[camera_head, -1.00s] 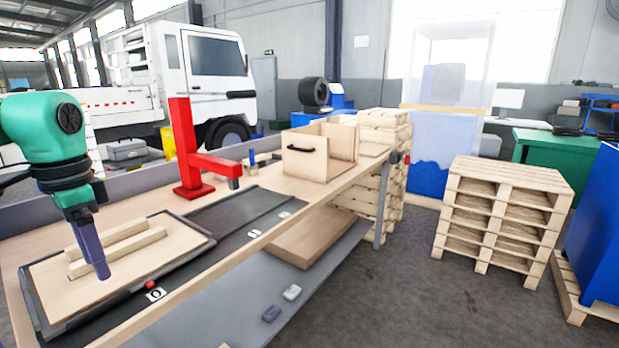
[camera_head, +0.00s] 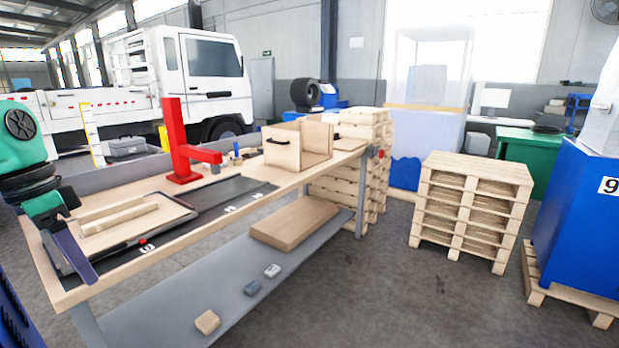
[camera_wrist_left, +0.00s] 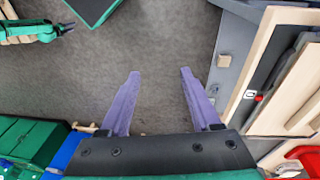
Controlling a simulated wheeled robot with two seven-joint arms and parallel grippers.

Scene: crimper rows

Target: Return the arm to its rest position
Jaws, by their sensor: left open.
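My left gripper (camera_head: 80,262) is at the left of the head view, its purple fingers pointing down in front of the workbench's near left end. In the left wrist view its two fingers (camera_wrist_left: 159,88) are spread apart with only grey floor between them, so it is open and empty. The workbench (camera_head: 225,207) carries a dark-edged tray (camera_head: 100,245) with light wooden bars (camera_head: 118,217) on it. The gripper is apart from the bars.
A red stand (camera_head: 178,150) and an open wooden box (camera_head: 283,150) are on the bench. Small blocks (camera_head: 207,322) lie on its lower shelf (camera_head: 240,285). A pallet stack (camera_head: 470,205) and a blue cabinet (camera_head: 575,215) stand right. The floor between (camera_head: 380,290) is clear.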

